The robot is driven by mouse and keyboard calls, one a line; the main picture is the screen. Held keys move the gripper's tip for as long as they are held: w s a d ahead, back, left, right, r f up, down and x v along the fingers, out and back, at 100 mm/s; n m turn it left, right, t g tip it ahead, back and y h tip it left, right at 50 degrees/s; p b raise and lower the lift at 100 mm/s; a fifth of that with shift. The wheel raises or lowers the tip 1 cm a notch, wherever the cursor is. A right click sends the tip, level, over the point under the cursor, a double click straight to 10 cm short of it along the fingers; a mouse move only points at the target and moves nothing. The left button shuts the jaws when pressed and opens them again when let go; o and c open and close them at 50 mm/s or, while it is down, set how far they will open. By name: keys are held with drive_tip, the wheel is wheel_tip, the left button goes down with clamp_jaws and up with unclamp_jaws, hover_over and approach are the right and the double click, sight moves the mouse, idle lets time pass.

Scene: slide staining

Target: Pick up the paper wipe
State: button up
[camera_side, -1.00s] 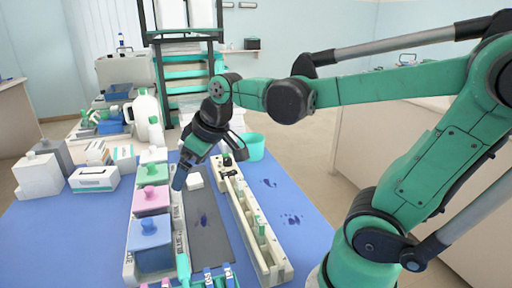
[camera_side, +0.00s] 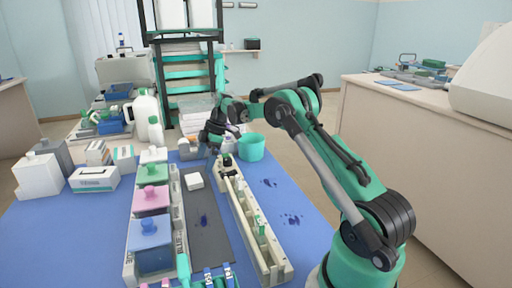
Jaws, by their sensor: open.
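A small white folded pad (camera_side: 194,181), which looks like the paper wipe, lies on the far part of the dark grey strip (camera_side: 208,244). My gripper (camera_side: 213,153) is open and empty, beyond the pad and slightly to its right, near the far end of the long cream rack (camera_side: 248,224). It is small in the picture and its height above the table is hard to judge. It appears apart from the pad.
Lidded staining jars in blue (camera_side: 150,232), pink (camera_side: 151,197) and green (camera_side: 152,173) stand in a row on the left. A teal beaker (camera_side: 251,147) stands right of my gripper. Purple stains (camera_side: 291,219) mark the blue mat (camera_side: 60,240). White bottles (camera_side: 147,108) stand at the back left.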

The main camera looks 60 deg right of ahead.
sight(199, 177)
drive_tip(key=x, duration=0.5)
drive_tip(key=c, duration=1.1)
wheel_tip(199, 177, up, 10)
